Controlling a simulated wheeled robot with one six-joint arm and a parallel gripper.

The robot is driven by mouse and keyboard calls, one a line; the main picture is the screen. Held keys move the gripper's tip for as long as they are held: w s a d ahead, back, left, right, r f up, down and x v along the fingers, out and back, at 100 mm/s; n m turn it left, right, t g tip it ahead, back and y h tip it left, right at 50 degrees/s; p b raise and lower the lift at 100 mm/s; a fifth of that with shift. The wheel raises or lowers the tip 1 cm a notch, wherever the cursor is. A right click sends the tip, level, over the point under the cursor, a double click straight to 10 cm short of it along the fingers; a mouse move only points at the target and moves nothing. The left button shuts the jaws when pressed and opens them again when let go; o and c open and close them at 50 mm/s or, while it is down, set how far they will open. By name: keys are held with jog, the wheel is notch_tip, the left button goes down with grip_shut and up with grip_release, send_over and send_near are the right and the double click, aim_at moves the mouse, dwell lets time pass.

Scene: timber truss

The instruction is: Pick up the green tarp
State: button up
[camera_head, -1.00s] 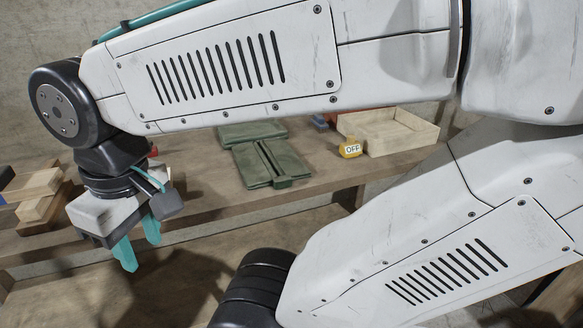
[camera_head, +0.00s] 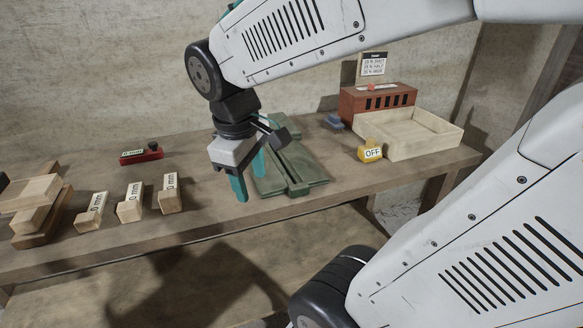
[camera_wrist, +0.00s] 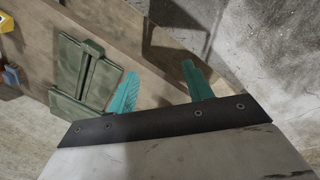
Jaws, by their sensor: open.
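The folded green tarp (camera_head: 308,168) lies flat on the wooden bench, with a raised strap-like strip along its middle. My gripper's fingers partly cover its left side in the head view. My gripper (camera_head: 250,188) is open and empty, with teal fingers pointing down at the tarp's left. In the wrist view the tarp (camera_wrist: 70,68) lies left of my open gripper (camera_wrist: 160,68), near the left finger. The fingers look apart from it; their exact height above the bench is hard to tell.
Three labelled wood blocks (camera_head: 131,203) and stacked timber (camera_head: 38,205) lie left on the bench (camera_head: 215,212). A red tool (camera_head: 142,156) lies behind them. A yellow OFF block (camera_head: 370,151), an open wooden tray (camera_head: 432,143) and a reddish-brown slotted box (camera_head: 372,103) stand right of the tarp.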

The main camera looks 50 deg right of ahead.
jog(key=w+d+f+n+g+h, duration=0.1)
jog(key=w+d+f+n, duration=0.15)
jog(key=d, duration=0.35)
jog(key=w+d+f+n+g, duration=0.1)
jog(key=w+d+f+n, duration=0.1)
jog(key=w+d, duration=0.3)
jog(key=n+h, duration=0.1)
jog(key=n, duration=0.3)
send_near(299, 186)
jog(key=shift+g, duration=0.4)
jog(key=x, duration=0.8)
jog(key=shift+w+d+f, duration=0.2)
jog(key=shift+w+d, duration=0.05)
jog(key=shift+w, duration=0.15)
jog(key=shift+f, duration=0.15)
